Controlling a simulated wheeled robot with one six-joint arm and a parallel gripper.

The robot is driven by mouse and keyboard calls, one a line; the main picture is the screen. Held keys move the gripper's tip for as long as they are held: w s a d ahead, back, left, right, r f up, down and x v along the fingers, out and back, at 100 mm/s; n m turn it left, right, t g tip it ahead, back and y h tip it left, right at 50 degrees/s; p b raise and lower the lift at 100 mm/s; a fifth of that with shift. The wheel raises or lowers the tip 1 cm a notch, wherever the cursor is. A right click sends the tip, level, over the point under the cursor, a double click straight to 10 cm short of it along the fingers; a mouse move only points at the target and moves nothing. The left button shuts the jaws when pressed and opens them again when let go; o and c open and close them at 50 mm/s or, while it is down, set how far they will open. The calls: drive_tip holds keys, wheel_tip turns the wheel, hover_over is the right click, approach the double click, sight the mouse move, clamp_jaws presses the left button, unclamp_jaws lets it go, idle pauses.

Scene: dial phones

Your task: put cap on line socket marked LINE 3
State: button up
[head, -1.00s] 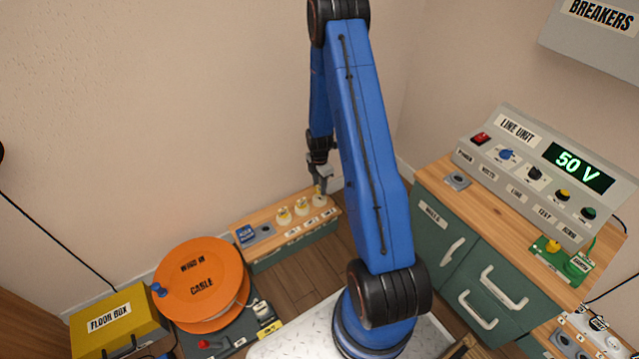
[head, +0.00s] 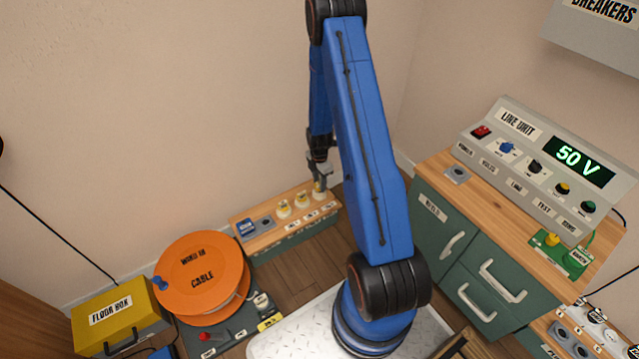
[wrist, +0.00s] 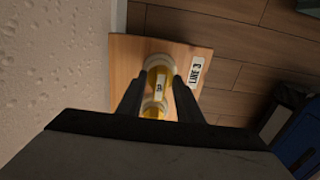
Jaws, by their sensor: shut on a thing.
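My gripper (head: 320,184) is at the right end of a low wooden bench (head: 262,243) in the head view. In the wrist view its two dark fingers (wrist: 160,84) are shut on a yellow cap (wrist: 159,87) with a small white tag. A pale ring with yellow in it (wrist: 158,63) shows just beyond the fingertips, by the LINE 3 label (wrist: 195,73). The cap and ring overlap in this view, so I cannot tell whether the cap is seated. Two more pale-and-yellow pieces, left (head: 283,211) and middle (head: 301,201), stand on the bench.
The wall is close behind. An orange cable reel (head: 200,275) and yellow floor box (head: 120,312) stand left; the line unit (head: 535,165) reads 50 V.

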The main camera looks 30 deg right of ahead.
drive_tip(key=shift+f, duration=0.65)
drive_tip(key=o, duration=1.2)
drive_tip(key=shift+c, duration=1.4)
drive_tip(key=shift+r, duration=3.7)
drive_tip(key=shift+r, duration=0.15)
